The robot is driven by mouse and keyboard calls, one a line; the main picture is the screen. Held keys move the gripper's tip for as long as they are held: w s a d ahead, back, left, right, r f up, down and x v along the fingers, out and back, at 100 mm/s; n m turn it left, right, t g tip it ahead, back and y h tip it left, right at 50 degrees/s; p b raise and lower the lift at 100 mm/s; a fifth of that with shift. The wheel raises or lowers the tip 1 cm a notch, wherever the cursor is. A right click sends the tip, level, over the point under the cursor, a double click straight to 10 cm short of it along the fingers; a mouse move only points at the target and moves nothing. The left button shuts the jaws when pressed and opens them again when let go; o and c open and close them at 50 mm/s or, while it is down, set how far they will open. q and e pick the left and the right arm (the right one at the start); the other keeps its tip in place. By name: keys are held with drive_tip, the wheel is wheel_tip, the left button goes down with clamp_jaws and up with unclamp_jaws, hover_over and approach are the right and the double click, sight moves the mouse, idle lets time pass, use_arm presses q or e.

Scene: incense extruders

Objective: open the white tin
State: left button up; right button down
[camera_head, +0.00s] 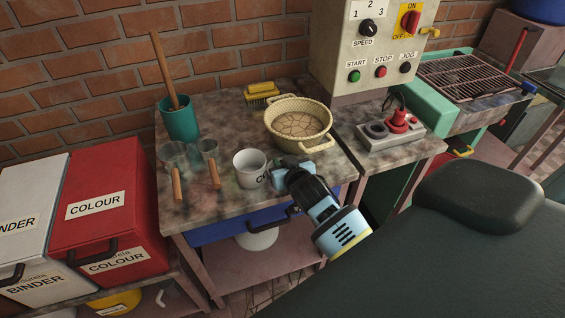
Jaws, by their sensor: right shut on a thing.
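A white tin (34,214) marked BINDER stands at the far left, cut off by the picture's edge. My right gripper (280,174) is on the worktop, well to the right of the tin. It is shut at the right side of a white pot (249,166) with dark lettering, partly hidden by the gripper. The exact grip point is hidden. My left gripper is not in view.
A red tin (108,202) marked COLOUR stands right beside the white tin. A control panel (375,45) stands behind.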

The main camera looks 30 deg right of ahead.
drive_tip(key=shift+f, duration=0.15)
drive_tip(key=c, duration=1.3)
unclamp_jaws()
drive_tip(key=shift+r, duration=0.25)
drive_tip(key=shift+s+a, duration=0.1)
drive_tip(key=shift+s, duration=0.1)
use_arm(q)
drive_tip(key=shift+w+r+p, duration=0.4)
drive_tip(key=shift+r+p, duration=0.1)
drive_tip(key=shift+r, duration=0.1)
use_arm(e)
drive_tip(key=v, duration=1.1)
drive_tip(key=shift+s, duration=0.3)
